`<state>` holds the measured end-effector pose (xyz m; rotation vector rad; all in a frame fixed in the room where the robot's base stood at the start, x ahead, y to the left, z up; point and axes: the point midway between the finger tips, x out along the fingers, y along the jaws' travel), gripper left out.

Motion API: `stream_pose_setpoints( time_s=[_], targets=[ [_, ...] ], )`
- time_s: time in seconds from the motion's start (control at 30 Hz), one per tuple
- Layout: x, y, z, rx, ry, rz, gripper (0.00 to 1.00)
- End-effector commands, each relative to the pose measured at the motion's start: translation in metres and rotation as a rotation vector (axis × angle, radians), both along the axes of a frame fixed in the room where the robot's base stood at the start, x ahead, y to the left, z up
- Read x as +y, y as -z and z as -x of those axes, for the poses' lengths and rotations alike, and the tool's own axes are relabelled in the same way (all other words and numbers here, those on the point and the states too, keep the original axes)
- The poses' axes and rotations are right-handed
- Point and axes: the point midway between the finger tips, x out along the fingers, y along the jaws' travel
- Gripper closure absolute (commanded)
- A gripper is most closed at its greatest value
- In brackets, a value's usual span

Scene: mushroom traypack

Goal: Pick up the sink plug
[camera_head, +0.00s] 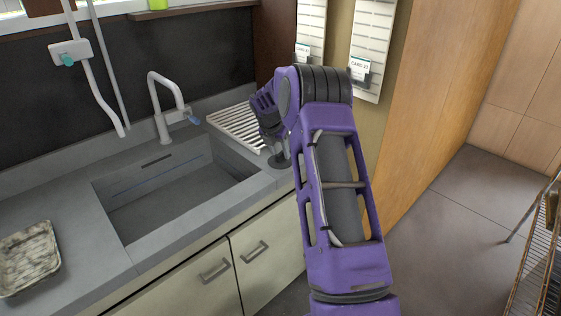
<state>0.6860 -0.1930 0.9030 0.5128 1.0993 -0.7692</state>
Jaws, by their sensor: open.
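The sink plug (279,162) looks like a small dark disc on the grey counter, at the right end of the sink near the front edge. My gripper (276,149) points down directly over it, with its dark fingertips at or just above the plug. The gripper is open. The fingers are small and dark in this view, so I cannot tell whether they touch the plug. Part of the plug is hidden by the fingers.
The sink basin (165,200) lies left of my gripper, with a white tap (160,110) behind it. A white slatted rack (235,128) lies just behind-left of the gripper. A mottled tray (28,258) sits at far left. A wooden panel (440,90) stands at right.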

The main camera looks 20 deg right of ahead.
Motion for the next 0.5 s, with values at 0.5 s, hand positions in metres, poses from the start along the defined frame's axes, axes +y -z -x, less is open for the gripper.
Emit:
stream_pose_setpoints(
  time_s=[0.5],
  targets=[
    [-0.0032,0.0112,-0.0039,-0.002,-0.002,0.0,0.86]
  ],
)
